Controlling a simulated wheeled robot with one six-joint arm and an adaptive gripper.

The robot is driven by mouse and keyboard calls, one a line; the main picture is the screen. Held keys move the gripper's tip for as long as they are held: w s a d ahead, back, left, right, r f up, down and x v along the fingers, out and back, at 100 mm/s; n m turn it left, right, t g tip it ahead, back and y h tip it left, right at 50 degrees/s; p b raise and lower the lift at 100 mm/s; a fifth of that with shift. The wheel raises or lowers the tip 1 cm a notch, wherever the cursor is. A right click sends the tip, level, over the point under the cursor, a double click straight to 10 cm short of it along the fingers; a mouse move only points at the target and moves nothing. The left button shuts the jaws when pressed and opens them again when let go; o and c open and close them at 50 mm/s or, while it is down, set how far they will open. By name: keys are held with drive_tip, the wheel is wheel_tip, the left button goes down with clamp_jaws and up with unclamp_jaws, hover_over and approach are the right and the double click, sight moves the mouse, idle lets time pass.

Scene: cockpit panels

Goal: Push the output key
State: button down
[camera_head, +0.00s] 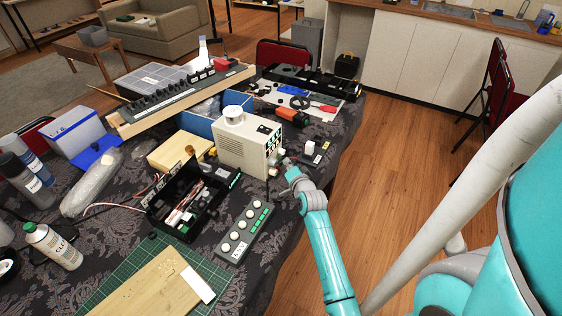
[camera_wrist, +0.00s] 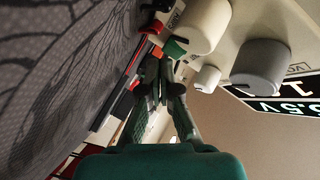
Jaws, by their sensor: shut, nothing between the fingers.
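A beige boxy power supply (camera_head: 240,150) stands on the cloth-covered table. Its front faces my arm. My gripper (camera_head: 281,163) is shut and empty close in front of that face; any contact cannot be told. In the wrist view my gripper fingers (camera_wrist: 160,78) point at the lower part of the panel, near a green terminal (camera_wrist: 175,47). A large cream knob (camera_wrist: 203,25), a grey knob (camera_wrist: 262,67), a small white knob (camera_wrist: 207,79) and a lit display (camera_wrist: 285,95) show on the panel. I cannot make out which part is the output key.
A grey box with round white buttons and green keys (camera_head: 243,230) lies in front of the supply. A black open case (camera_head: 185,203) with wires is left of it. An orange-handled tool (camera_head: 292,117) lies behind. Floor (camera_head: 395,165) is clear right of the table.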

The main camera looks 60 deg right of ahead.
drive_tip(key=shift+s+d, duration=0.15)
drive_tip(key=shift+s, duration=1.35)
drive_tip(key=shift+s+d, duration=0.1)
drive_tip(key=shift+s, duration=1.4)
